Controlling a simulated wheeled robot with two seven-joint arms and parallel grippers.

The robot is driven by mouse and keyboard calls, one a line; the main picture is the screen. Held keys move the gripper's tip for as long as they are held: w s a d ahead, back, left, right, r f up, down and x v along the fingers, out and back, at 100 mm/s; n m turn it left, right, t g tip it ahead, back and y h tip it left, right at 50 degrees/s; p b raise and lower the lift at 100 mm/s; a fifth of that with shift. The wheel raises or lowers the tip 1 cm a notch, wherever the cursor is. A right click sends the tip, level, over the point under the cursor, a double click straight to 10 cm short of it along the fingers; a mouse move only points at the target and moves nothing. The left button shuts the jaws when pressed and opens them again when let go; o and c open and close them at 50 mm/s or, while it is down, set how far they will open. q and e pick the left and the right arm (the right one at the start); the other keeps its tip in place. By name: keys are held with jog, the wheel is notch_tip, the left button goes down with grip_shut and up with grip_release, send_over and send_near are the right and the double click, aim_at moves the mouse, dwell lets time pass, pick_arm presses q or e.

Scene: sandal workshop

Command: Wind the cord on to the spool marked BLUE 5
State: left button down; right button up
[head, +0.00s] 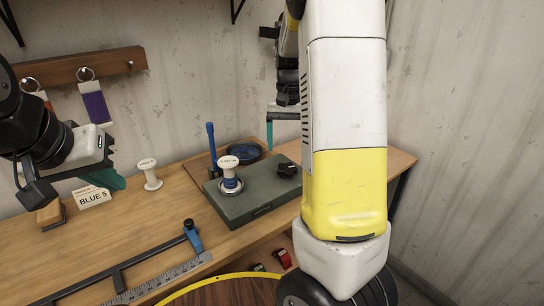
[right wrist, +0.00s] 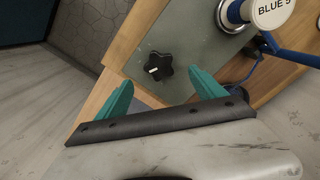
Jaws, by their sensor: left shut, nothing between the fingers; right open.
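The white spool (head: 228,162) stands on the round holder of a grey-green winder box (head: 245,207); the right wrist view shows BLUE 5 on its top (right wrist: 274,13). Blue shows around its lower part. A black star-shaped knob (head: 289,169) sits on the box and also shows in the right wrist view (right wrist: 154,67). My right gripper (right wrist: 163,95) is open and empty, its teal fingers apart near the knob; in the head view it is partly hidden by my arm. My left gripper (head: 108,180) is shut and empty above the bench at left.
A BLUE 5 card (head: 93,198) and another white spool (head: 149,174) stand at left. A blue post (head: 212,142) and dark blue dish (head: 241,154) are behind the box. A ruler rail (head: 165,285) with a blue clamp (head: 192,237) lies along the front.

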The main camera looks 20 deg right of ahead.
aim_at(286, 167)
jog(key=n, duration=0.6)
jog(key=shift+n, duration=0.4)
notch_tip(286, 167, down, 8)
jog(key=shift+r, duration=0.2)
jog(key=shift+c, duration=0.2)
jog(key=c, duration=1.3)
jog(key=shift+m, duration=0.3)
